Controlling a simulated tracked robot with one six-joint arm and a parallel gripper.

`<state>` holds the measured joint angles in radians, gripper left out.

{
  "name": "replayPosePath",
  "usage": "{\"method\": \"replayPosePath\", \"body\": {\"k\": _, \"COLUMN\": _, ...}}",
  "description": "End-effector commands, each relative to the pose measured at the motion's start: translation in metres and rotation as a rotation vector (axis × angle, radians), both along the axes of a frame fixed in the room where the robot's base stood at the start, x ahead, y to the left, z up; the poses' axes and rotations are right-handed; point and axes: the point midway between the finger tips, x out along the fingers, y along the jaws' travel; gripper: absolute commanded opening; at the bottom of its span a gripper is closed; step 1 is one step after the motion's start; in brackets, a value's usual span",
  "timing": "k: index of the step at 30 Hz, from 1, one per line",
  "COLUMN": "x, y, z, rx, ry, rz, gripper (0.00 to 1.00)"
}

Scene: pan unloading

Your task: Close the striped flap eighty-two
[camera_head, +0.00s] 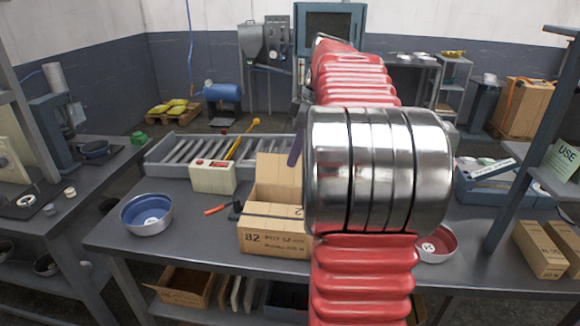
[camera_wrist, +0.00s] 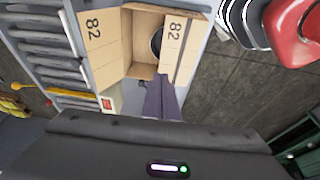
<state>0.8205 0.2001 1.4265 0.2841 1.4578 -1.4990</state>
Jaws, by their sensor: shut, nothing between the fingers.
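The cardboard box marked 82 (camera_head: 275,238) stands on the grey bench, left of my arm. In the head view, a rear panel (camera_head: 279,168) stands raised and a lighter flap (camera_head: 274,209) lies along its front top edge. The wrist view looks into the partly open box (camera_wrist: 143,45); a panel marked 82 (camera_wrist: 97,48) is on the left and a narrower panel marked 82 (camera_wrist: 176,52) on the right. I cannot tell which is the striped flap. My gripper (camera_wrist: 158,84) has purple fingers, shut and empty, by the box's near edge; its finger shows partly in the head view.
A blue bowl (camera_head: 146,213) and a red-handled tool (camera_head: 216,209) lie left of the box. A cream control box (camera_head: 212,176) and a roller conveyor (camera_head: 167,153) are behind. A red bowl (camera_head: 437,243) sits to the right, partly behind my arm.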

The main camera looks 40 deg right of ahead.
Motion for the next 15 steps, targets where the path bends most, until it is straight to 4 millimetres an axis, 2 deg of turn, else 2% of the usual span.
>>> {"method": "replayPosePath", "body": {"k": 11, "x": 0.0, "y": 0.001, "z": 0.003, "rx": 0.0, "ry": 0.0, "rz": 0.001, "gripper": 0.0}}
{"method": "replayPosePath", "body": {"k": 15, "x": 0.002, "y": 0.011, "z": 0.004, "rx": -0.002, "ry": 0.002, "rz": -0.006, "gripper": 0.0}}
